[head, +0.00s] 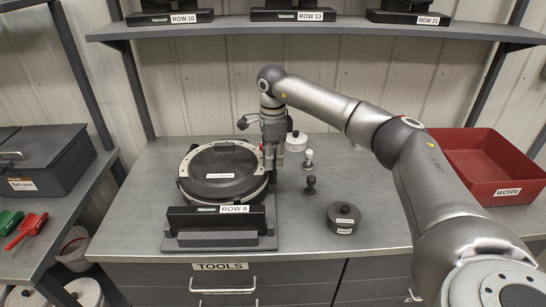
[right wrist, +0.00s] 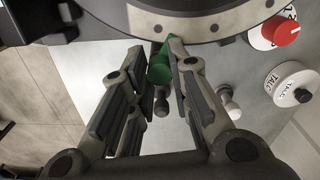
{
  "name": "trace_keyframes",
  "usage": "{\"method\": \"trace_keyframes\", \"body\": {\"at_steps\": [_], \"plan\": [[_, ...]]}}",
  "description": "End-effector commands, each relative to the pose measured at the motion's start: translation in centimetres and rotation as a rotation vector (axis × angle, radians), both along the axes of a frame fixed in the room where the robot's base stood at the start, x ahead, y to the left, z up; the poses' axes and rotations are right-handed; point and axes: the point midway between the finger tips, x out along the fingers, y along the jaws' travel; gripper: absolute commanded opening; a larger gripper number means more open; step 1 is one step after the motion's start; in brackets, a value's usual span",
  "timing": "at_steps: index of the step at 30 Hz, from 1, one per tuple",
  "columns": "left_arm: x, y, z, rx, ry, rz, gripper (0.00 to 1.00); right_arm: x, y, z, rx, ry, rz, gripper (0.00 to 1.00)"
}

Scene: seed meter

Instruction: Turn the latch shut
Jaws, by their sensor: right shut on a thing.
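The seed meter (head: 222,172) is a round black-lidded drum with a pale, dotted rim, set on a dark stand labelled ROW 8 (head: 221,220). My right gripper (head: 272,160) points down at the rim's right edge. In the right wrist view a green latch (right wrist: 160,68) sits at the meter's rim (right wrist: 200,22), between the fingertips of my right gripper (right wrist: 157,58), which is shut on it. In the head view the gripper hides the latch. My left gripper is not in view.
Close to the right gripper stand a white TALC container (head: 296,142), a pale knobbed piece (head: 308,160) and a dark one (head: 311,186). A dark round canister (head: 344,217) and a red WORN bin (head: 490,190) lie further right. The bench's left front is clear.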

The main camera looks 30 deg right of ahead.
Motion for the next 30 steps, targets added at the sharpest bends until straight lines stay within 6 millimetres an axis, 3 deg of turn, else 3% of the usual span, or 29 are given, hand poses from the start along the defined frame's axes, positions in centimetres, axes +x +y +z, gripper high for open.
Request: {"method": "trace_keyframes", "body": {"at_steps": [12,30], "plan": [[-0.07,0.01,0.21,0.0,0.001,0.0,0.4,0.04,0.05,0.06,0.001,-0.002,0.251,0.0],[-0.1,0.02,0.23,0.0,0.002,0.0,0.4,0.03,0.07,0.03,0.001,-0.002,0.311,0.0]]}}
